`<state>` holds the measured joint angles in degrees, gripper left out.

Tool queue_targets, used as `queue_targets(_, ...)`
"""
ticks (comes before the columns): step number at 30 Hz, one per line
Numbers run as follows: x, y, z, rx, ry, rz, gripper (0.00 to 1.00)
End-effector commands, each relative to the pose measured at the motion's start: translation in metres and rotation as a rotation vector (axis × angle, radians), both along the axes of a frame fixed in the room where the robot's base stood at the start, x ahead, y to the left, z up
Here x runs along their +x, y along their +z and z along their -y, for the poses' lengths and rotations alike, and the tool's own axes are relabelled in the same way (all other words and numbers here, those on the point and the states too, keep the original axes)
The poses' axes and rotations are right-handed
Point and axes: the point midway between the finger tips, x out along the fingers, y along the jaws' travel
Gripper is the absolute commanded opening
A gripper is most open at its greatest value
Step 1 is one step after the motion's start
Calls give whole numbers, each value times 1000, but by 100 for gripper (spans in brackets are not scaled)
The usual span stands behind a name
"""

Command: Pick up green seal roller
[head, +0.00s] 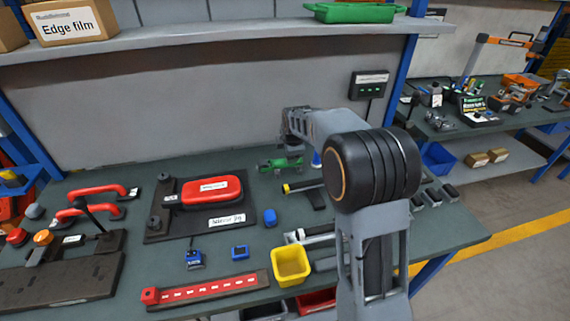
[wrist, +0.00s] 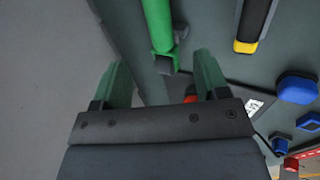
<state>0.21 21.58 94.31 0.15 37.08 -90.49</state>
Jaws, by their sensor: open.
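The green seal roller (head: 283,163) lies near the back of the workbench in the head view, partly hidden by my arm. In the wrist view a green bar of the roller (wrist: 157,22) runs down from the top edge and ends in a green bracket with a dark block. My gripper (wrist: 162,76) has two green fingers spread apart, with nothing held between them. The roller's lower end shows in the gap between the fingers, beyond their tips. I cannot tell how far it is below them.
A yellow-tipped black tool (head: 303,188) lies just in front of the roller. A red case on a dark plate (head: 160,226) is to the left. A yellow bin (head: 291,266) stands at the front edge. A shelf (head: 215,38) runs above the bench.

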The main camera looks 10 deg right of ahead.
Motion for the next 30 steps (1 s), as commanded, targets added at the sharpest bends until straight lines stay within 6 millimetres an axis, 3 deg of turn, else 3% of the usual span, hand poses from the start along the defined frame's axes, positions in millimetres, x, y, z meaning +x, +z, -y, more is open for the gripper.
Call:
queue_targets(7,18,-35,0,1,-2,-3,68)
queue_targets(16,26,-51,0,1,-3,-2,68)
queue_targets(24,43,-82,0,1,-3,-3,68)
queue_targets(30,49,-92,0,1,-3,0,68)
